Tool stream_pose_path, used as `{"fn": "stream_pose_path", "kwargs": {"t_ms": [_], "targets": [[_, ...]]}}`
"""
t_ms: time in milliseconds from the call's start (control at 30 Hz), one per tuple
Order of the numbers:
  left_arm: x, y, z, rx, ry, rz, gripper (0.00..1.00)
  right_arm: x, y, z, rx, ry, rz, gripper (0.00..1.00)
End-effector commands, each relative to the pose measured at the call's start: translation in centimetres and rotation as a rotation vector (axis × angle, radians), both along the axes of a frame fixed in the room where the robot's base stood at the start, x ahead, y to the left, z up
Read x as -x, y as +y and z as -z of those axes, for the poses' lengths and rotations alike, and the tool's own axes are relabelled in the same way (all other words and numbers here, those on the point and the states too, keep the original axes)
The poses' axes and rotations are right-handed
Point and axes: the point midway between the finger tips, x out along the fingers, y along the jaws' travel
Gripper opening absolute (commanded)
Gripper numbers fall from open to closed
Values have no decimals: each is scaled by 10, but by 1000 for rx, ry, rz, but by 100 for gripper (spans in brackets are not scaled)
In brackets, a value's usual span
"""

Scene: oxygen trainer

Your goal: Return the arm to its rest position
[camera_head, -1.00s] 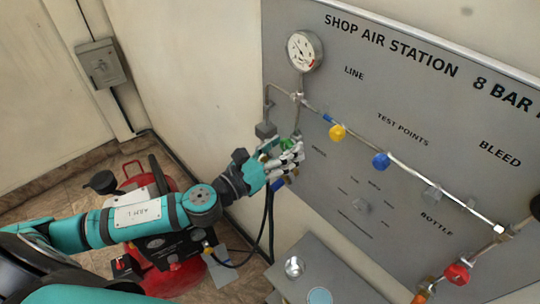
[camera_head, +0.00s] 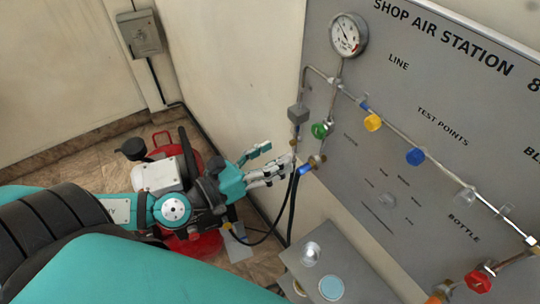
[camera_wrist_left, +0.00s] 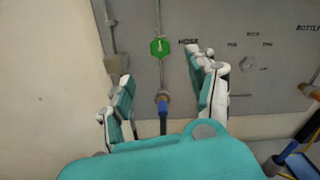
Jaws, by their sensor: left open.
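My left gripper (camera_head: 270,165) is open and empty in the head view, a little left of the grey panel (camera_head: 350,185). In the left wrist view its two finger groups (camera_wrist_left: 165,98) stand apart, with the green knob (camera_wrist_left: 159,47) and a blue hose fitting (camera_wrist_left: 163,112) showing in the gap beyond them. In the head view the green knob (camera_head: 320,130) sits on the panel's left pipe, apart from the fingers. The blue fitting (camera_head: 305,170) is just right of the fingertips. My right gripper is not in view.
A red compressor (camera_head: 205,245) stands on the floor beneath my left arm. A black hose (camera_head: 293,210) hangs near the fingers. A grey shelf (camera_head: 360,285) juts out below the panel. A gauge (camera_head: 348,36), a yellow knob (camera_head: 373,122) and a blue knob (camera_head: 415,157) are on the panel.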

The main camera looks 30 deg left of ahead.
Motion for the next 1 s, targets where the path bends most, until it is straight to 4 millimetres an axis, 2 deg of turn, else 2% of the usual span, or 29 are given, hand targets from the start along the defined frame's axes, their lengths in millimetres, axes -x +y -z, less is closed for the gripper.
{"fn": "stream_pose_path", "kwargs": {"t_ms": [567,667,767,833,967,1000], "targets": [[2,1,0,1,-1,1,58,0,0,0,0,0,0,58],[0,4,6,7,11,-11,58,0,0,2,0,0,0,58],[-9,19,33,42,64,-59,58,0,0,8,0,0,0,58],[-18,38,67,90,131,-123,58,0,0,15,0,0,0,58],[-33,85,151,237,298,-292,58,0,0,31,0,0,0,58],[-34,100,178,293,351,-349,58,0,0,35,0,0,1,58]]}}
